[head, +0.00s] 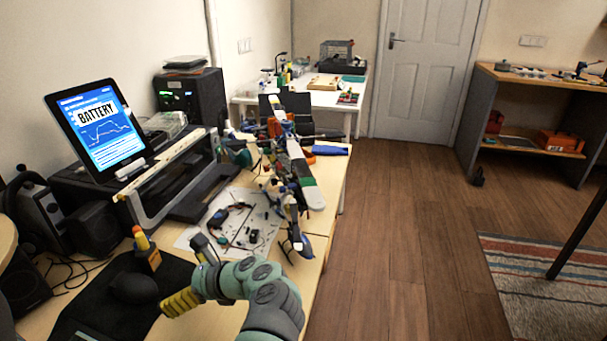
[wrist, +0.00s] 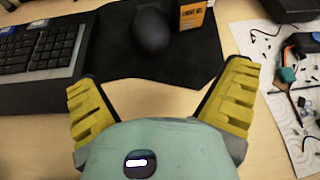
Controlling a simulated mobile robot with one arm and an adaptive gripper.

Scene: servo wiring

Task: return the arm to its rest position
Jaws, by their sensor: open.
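My gripper (head: 183,274) is open and empty at the front of the desk in the head view. Its two yellow fingers are spread wide in the wrist view (wrist: 160,76). Between and beyond them lie the black mouse mat (wrist: 125,62) and a dark mouse (wrist: 150,32). The grey-green arm (head: 262,287) reaches in from the bottom of the head view, over the desk's right front edge.
A white sheet (head: 188,236) with small parts lies just beyond my gripper. A tablet (head: 97,129) stands at the left. A keyboard (wrist: 38,52) lies left.

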